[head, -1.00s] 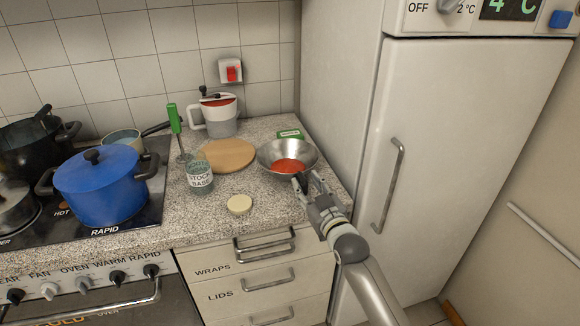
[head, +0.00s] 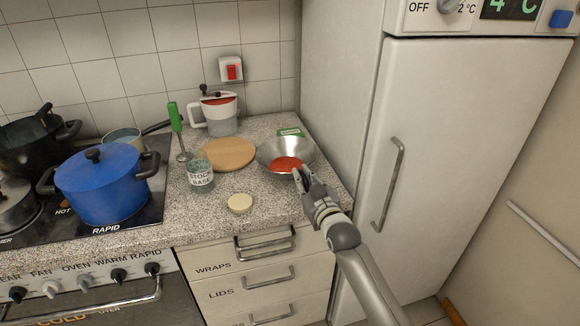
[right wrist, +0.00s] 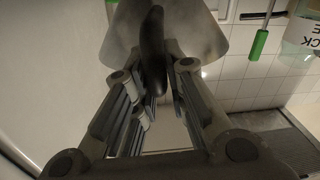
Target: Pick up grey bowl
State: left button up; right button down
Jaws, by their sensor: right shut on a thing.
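The grey bowl (head: 286,148) is a shiny metal bowl with red contents (head: 287,164). It is at the right end of the speckled counter, beside the fridge, and looks upright. My right gripper (head: 300,182) is at its near right side, shut on it. In the right wrist view the outside of the grey bowl (right wrist: 190,30) fills the top middle. A dark, handle-like part (right wrist: 153,55) of it comes down between the fingers. I cannot tell whether the bowl is touching the counter. My left gripper is out of view.
A round wooden board (head: 228,154), a stock base jar (head: 200,177) and a pale disc (head: 240,203) are left of the bowl. A green box (head: 289,132) and a jug (head: 218,115) stand behind. The fridge (head: 440,150) closes off the right side.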

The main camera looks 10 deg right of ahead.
jog(key=shift+d, duration=0.1)
dwell(0.4)
jog(key=shift+r, duration=0.25)
notch_tip(320, 180, up, 3)
jog(key=shift+f+b, duration=0.15)
jog(key=shift+b, duration=0.3)
jog(key=s+a+r+b, duration=0.1)
jog(key=s+a+r, duration=0.8)
jog(key=s, duration=0.1)
jog(key=shift+s+a+r, duration=0.15)
jog(key=shift+a+r, duration=0.15)
jog(key=shift+r, duration=0.1)
dwell(1.6)
